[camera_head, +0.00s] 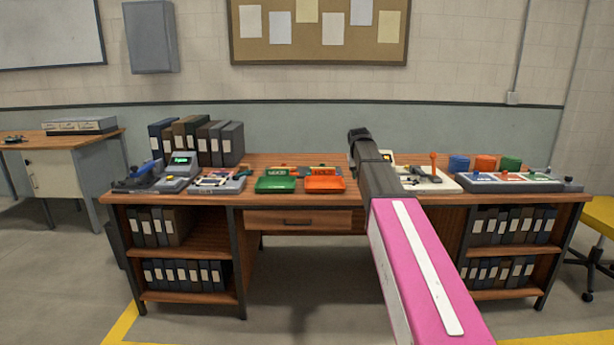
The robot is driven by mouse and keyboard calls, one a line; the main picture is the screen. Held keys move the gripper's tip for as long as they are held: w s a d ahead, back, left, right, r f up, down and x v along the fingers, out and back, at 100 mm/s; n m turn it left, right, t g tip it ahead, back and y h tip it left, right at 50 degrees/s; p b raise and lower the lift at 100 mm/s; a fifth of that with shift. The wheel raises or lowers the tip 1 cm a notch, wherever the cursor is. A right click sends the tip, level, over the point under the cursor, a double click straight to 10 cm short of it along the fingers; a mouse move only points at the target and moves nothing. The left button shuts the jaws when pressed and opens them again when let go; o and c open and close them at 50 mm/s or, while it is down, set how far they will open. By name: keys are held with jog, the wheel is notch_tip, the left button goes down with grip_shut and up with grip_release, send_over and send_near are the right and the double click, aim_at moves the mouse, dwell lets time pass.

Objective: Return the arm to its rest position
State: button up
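My arm, with a pink and white link, reaches from the bottom right toward the desk (300,220) in the head view. Its dark end section stands over the right middle of the desktop. My gripper (358,134) is at the far end, small and dark, above the back of the desk. Its fingers are too small to make out, so I cannot tell whether it is open or holds anything. The arm hides part of the desktop and the desk front behind it.
On the desktop are a green tray (276,184), an orange tray (324,184), a white panel with an orange lever (433,170), a grey base with coloured blocks (510,182), and several binders (215,143). A yellow stool (598,215) stands at the right. Floor in front shows clear.

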jog(key=s+a+f+g+y, duration=0.1)
jog(key=s+f+g, duration=0.1)
jog(key=s+f, duration=1.4)
jog(key=s+a+f+g+y, duration=0.1)
jog(key=s+a+f+g, duration=0.1)
jog(key=s+f, duration=1.5)
jog(key=shift+s, duration=1.15)
